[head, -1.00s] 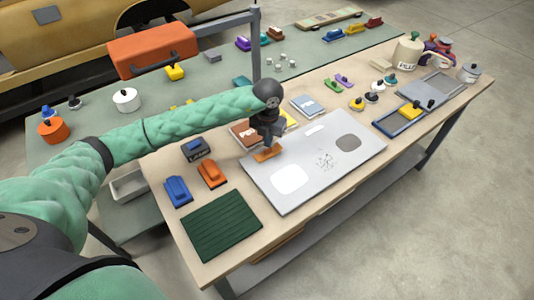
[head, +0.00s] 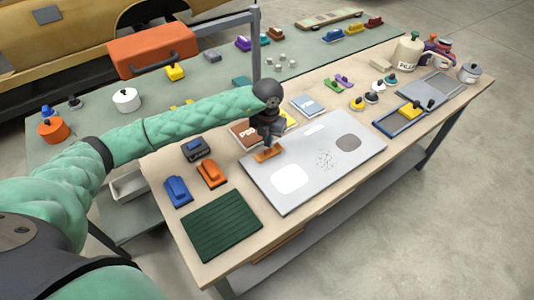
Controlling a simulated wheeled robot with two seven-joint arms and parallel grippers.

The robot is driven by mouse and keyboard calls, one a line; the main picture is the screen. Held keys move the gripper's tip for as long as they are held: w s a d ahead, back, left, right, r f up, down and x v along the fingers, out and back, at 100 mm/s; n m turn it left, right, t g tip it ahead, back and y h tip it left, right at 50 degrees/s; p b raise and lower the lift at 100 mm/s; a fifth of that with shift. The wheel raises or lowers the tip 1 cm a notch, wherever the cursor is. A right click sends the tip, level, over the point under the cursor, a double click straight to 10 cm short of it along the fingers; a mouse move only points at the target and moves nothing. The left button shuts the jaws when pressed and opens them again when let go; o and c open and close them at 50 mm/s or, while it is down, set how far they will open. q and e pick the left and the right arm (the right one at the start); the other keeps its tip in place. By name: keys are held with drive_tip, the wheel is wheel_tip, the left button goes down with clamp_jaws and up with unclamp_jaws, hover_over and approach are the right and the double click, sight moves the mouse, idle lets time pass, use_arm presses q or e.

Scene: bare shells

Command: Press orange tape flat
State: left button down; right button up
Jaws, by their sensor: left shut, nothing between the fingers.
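The orange tape (head: 268,155) is a short strip near the left back edge of the grey panel (head: 310,185). The panel lies flat on the table and has a white patch, a dark grey patch and a speckled area. My left gripper (head: 268,147) is shut and points down at the tape, with its fingertips at or just above the strip. I cannot tell whether they touch it. The gripper hides part of the strip. My right gripper is not in view.
Left of the panel are a blue block (head: 177,190), an orange block (head: 211,173), a dark block (head: 196,148) and a green ribbed mat (head: 221,225). A blue tray (head: 405,118) and a cream canister (head: 408,53) stand at the right. Behind is a green table (head: 80,130).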

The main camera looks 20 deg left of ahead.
use_arm(q)
drive_tip(key=shift+f+b, duration=0.6)
drive_tip(key=shift+f, duration=0.25)
idle(0.5)
drive_tip(key=shift+r, duration=0.15)
idle(0.5)
drive_tip(key=shift+r+p, duration=0.85)
drive_tip(key=shift+r, duration=2.6)
